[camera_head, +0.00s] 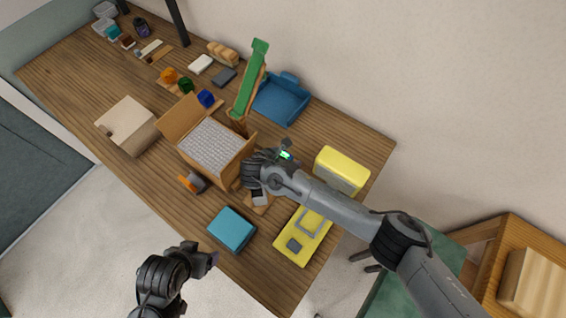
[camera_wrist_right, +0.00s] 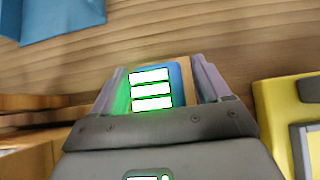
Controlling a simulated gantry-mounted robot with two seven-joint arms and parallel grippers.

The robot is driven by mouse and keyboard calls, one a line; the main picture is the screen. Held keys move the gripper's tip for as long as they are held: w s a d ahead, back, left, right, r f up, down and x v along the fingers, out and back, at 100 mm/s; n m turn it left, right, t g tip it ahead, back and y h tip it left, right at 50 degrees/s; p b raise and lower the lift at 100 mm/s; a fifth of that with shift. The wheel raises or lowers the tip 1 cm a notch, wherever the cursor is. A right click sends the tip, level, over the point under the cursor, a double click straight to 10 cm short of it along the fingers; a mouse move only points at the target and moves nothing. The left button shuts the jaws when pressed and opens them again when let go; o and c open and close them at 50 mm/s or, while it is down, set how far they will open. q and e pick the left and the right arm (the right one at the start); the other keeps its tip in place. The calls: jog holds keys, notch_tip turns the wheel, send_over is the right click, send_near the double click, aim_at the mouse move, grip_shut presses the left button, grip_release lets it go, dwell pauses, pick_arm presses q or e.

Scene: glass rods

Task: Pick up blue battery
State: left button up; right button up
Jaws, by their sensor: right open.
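The blue battery (camera_wrist_right: 176,84) shows in the right wrist view, with lit white bars and a green glow on its face. It lies between the two fingers of my right gripper (camera_wrist_right: 158,85), which is open around it. Whether the fingers touch it is not clear. In the head view, my right gripper (camera_head: 284,150) is over the table between the blue bin and the yellow box, and only the battery's green glow (camera_head: 286,155) shows there clearly. My left gripper (camera_head: 207,262) is off the table's front edge, apart from everything; its finger opening is unclear.
The blue bin (camera_head: 282,98) stands behind the right gripper and the yellow box (camera_head: 341,170) to its right. An open cardboard box (camera_head: 172,125), a teal box (camera_head: 232,230) and a yellow tray (camera_head: 292,260) are nearby on the wooden table (camera_head: 85,90).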

jog(key=c, duration=1.1)
jog(key=shift+c, duration=0.9)
jog(key=shift+r, duration=0.15)
